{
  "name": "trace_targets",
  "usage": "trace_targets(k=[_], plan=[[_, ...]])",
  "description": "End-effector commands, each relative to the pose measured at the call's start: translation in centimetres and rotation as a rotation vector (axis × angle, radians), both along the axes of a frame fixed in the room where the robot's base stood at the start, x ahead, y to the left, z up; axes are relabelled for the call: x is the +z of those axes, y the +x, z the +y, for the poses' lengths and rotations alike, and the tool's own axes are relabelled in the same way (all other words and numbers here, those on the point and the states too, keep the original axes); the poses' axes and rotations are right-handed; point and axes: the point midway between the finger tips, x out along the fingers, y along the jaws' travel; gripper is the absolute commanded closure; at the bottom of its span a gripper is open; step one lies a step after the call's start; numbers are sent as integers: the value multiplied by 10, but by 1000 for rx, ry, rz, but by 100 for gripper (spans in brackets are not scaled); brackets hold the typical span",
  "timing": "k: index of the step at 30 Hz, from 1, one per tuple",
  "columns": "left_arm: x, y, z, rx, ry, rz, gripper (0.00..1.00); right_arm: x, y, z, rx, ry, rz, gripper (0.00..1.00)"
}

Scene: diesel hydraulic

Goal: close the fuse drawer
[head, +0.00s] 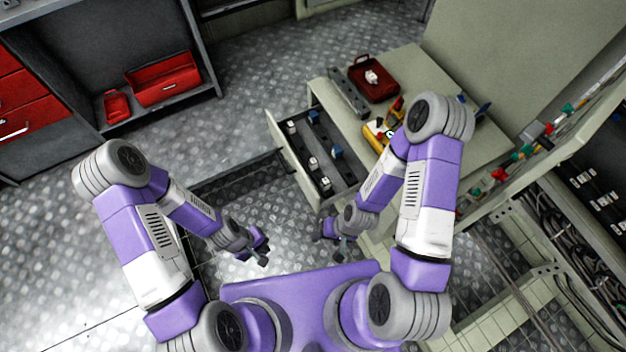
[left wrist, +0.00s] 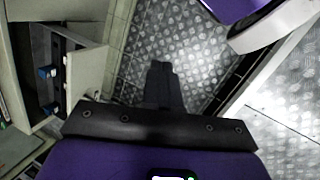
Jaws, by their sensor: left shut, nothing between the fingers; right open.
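The fuse drawer (head: 292,158) stands pulled out from the pale cabinet (head: 345,130) in the head view, with several small fuses inside. Its front panel faces left, and it also shows in the left wrist view (left wrist: 87,70) at the left. My left gripper (head: 264,257) is shut and empty, below and left of the drawer, apart from it. Its dark fingers (left wrist: 160,85) point over the floor in the left wrist view. My right gripper (head: 342,246) is open, just below the drawer's near end; I cannot tell if it touches anything.
A red tray (head: 374,80), a grey bar (head: 348,93) and a yellow tool (head: 375,136) lie on the cabinet top. Red drawers (head: 30,115) and a red bin (head: 163,80) are at the left. The metal floor (head: 225,130) left of the drawer is clear.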

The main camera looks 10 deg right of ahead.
Motion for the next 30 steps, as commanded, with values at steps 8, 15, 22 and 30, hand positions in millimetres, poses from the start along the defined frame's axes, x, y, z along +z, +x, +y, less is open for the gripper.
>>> trace_targets(k=[8,15,22,30], plan=[[-70,48,-10,1114,-58,634,100,-16,-1,0,2,0,1,35],[-93,135,-35,1951,-291,1282,100,-26,0,0,1,0,1,35],[-90,194,-33,2240,-485,1694,100,-30,0,0,1,0,1,35],[-102,209,-53,2269,-511,1766,100,-38,0,0,1,0,1,35]])
